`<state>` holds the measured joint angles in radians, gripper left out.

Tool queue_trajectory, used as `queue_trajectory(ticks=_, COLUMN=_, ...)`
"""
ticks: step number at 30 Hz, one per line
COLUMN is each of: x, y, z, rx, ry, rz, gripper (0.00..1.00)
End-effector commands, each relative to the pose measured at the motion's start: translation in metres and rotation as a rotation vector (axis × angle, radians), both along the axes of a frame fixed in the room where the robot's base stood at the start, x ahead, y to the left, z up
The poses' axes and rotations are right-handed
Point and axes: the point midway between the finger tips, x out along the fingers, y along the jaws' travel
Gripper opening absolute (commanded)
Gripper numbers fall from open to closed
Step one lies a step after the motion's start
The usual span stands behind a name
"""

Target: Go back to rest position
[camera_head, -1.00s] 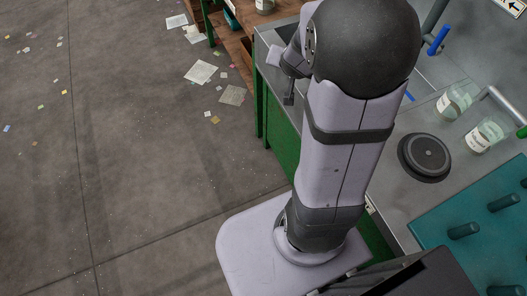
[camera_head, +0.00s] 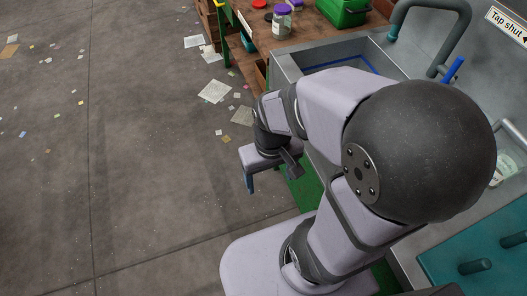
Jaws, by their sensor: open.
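My gripper (camera_head: 271,178) hangs at the end of my folded arm, left of the middle of the view. It points down beside the green front of the counter, over the floor side. Its jaws stand apart, and I see nothing held between them. My large dark elbow joint covers much of the right side and hides part of the counter.
A sink (camera_head: 327,58) with a grey tap (camera_head: 463,22) lies behind my arm. A lidded jar (camera_head: 281,22) and a green crate (camera_head: 343,12) stand on the wooden bench. A teal peg board (camera_head: 448,264) is at lower right. The floor at left has only scattered papers.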

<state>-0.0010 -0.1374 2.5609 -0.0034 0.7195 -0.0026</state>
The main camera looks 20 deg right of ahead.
Motion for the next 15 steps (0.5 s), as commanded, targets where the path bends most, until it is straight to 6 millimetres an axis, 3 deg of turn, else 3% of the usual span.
queue_trajectory(ticks=5, x=0.001, y=0.0, z=0.018, rx=0.001, ry=-0.001, rz=-0.001, gripper=0.73)
queue_trajectory(ticks=15, x=0.001, y=0.0, z=0.073, rx=0.001, ry=-0.002, rz=-0.002, gripper=0.73)
